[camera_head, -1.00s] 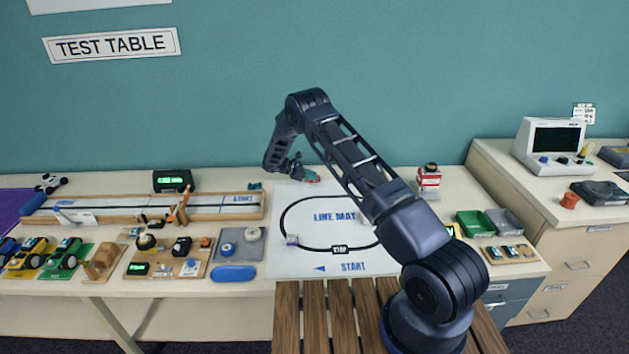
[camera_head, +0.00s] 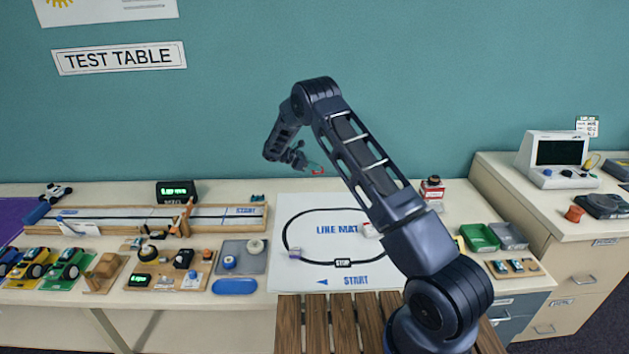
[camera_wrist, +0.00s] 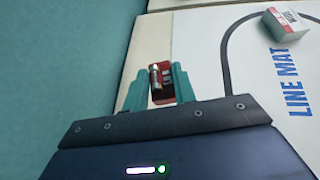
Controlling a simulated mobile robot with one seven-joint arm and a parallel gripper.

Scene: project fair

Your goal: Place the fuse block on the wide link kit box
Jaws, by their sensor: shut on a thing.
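My gripper (camera_wrist: 160,88) has teal fingers shut on the fuse block (camera_wrist: 166,89), a red block with a glass fuse and small pale marks on top. In the head view my gripper (camera_head: 310,167) and the red block (camera_head: 317,171) are up in front of the teal wall, above the table's back edge. A white and red box (camera_wrist: 287,21) lies on the line mat, beyond and to the right of my gripper in the wrist view. In the head view this box (camera_head: 370,230) is partly hidden by my arm. Its label is too blurred to read surely.
The line mat (camera_head: 300,268) is mostly clear. Another red and white box (camera_head: 432,189) with a dark top stands behind my arm. Green (camera_head: 479,237) and grey (camera_head: 508,236) trays stand at right. A wooden track (camera_head: 110,218) and several small kits fill the left.

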